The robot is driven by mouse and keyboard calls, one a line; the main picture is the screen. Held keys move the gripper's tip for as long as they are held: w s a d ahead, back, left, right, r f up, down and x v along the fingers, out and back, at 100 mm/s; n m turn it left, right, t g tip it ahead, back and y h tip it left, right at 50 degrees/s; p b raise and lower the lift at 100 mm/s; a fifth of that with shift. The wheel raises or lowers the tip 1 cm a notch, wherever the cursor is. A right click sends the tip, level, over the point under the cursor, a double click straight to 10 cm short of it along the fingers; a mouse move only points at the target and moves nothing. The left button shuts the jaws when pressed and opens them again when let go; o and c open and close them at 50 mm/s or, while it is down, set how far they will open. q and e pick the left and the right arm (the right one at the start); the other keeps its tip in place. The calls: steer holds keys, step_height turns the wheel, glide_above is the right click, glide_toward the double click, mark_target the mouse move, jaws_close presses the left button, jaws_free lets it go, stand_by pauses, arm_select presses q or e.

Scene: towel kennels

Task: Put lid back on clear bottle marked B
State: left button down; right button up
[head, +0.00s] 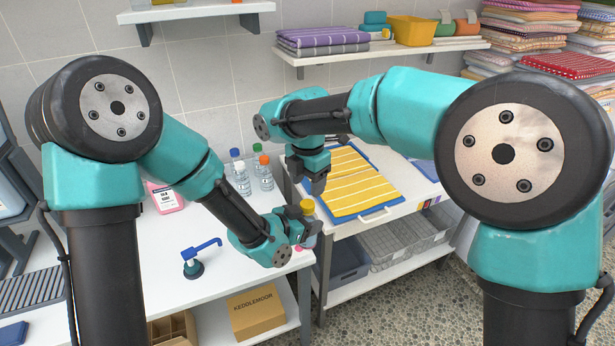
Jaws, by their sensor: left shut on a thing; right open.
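My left gripper (309,229) is shut on a small bottle with a yellow top (307,206), near the right end of the white table. Its fingers hide most of the bottle, and I cannot read a letter on it. My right gripper (313,186) is open, pointing down just above the yellow top and apart from it. Several clear bottles stand at the back of the table, among them one with an orange lid (264,160) and one with a blue lid (235,153). Their labels are too small to read.
A pink bottle (166,198) stands farther back. A striped yellow towel (360,185) lies on a blue one on the cart at right. A KEDDLEMOOR box (257,312) sits below.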

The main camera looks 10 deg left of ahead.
mark_target(307, 204)
step_height(307, 204, down, 7)
steer(key=shift+r, duration=0.2)
stand_by(0.3)
steer(key=c, duration=0.9)
steer(key=shift+m, duration=1.7)
steer(key=shift+c, duration=0.2)
steer(key=o, duration=1)
